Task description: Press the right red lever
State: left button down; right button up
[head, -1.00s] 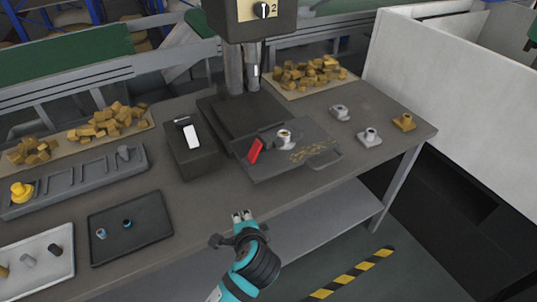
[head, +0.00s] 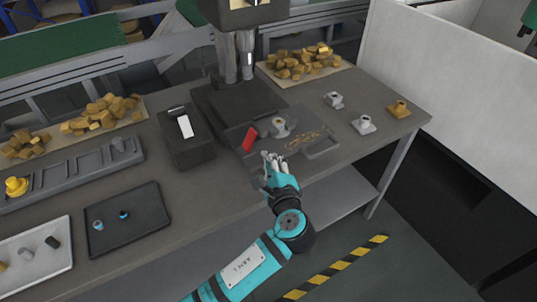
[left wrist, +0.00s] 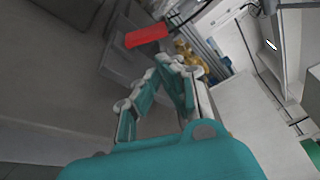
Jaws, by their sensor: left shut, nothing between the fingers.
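The red lever (head: 249,138) stands tilted up at the left side of the dark fixture plate on the workbench. It also shows in the left wrist view (left wrist: 147,36), just beyond my fingers. My left gripper (head: 271,156) is shut and empty, a little in front of and to the right of the lever, apart from it in the picture. The gripper's fingers (left wrist: 171,64) come together in the left wrist view. A grey fitting (head: 279,126) sits on the plate behind the gripper. My right gripper is not in view.
A black box with a white lever (head: 185,126) stands left of the plate. Grey fittings (head: 362,124) and a brass one (head: 398,109) lie to the right. A dark tray (head: 150,228) and brass piles (head: 103,113) are at left. A machine column (head: 246,55) rises behind.

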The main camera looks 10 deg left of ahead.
aim_at(249, 140)
pick_arm(q)
jog(key=p+x, duration=0.1)
jog(key=x, duration=0.7)
jog(key=shift+w+a, duration=0.1)
jog(key=shift+a, duration=0.15)
